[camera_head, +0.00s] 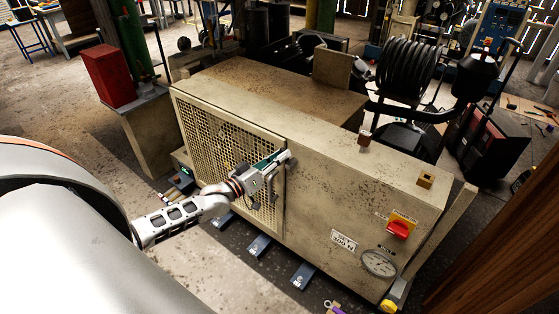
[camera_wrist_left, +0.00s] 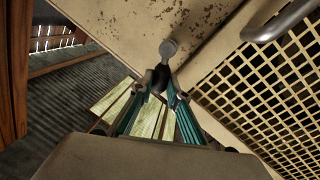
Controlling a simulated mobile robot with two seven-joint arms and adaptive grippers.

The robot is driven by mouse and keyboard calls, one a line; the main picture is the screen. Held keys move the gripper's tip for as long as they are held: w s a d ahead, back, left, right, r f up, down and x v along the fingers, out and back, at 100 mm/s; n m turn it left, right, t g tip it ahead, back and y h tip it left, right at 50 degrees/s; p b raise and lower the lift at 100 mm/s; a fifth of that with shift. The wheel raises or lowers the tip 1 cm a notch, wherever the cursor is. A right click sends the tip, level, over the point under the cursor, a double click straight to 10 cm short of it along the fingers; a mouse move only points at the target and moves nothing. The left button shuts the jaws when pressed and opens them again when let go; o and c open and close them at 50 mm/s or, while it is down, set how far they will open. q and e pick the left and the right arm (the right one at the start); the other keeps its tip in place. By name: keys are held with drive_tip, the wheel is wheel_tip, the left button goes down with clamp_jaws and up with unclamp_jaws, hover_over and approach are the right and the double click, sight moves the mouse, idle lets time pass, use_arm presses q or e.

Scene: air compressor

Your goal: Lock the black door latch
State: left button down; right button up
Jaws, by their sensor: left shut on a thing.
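The tan compressor cabinet (camera_head: 340,180) has a mesh door (camera_head: 215,135) on its front, which looks flush with the panel. The mesh also shows at the right of the left wrist view (camera_wrist_left: 275,95). My left gripper (camera_head: 276,164) is at the door's right edge, shut on the black latch. In the left wrist view its fingertips (camera_wrist_left: 160,88) close around the dark latch (camera_wrist_left: 160,76), whose round grey end sticks out past them. The gripper hides most of the latch in the head view. My right gripper is not in view.
A red switch (camera_head: 398,229) and a round gauge (camera_head: 379,263) sit at the cabinet's right end. A grey handle (camera_wrist_left: 280,20) crosses the left wrist view's upper right. A red box (camera_head: 108,75) stands at left. Blue feet (camera_head: 259,245) stick out below the cabinet.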

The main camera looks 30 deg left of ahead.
use_arm(q)
drive_tip(key=n, duration=0.1)
drive_tip(key=a+n, duration=0.1)
drive_tip(key=n, duration=0.1)
drive_tip(key=shift+f+t+y, duration=0.3)
drive_tip(key=shift+f, duration=0.1)
drive_tip(key=f+n+y+b, duration=0.1)
drive_tip(key=n, duration=0.3)
drive_tip(key=a+f+n+y, duration=0.1)
drive_tip(key=n, duration=0.2)
drive_tip(key=f+n+t+y+b, duration=0.1)
drive_tip(key=n, duration=0.3)
drive_tip(key=shift+w+a+f+n+b, duration=0.1)
drive_tip(key=shift+a+f+n+b, duration=0.15)
drive_tip(key=shift+n+b, duration=0.05)
drive_tip(key=c, duration=1.9)
unclamp_jaws()
drive_tip(key=shift+f, duration=0.1)
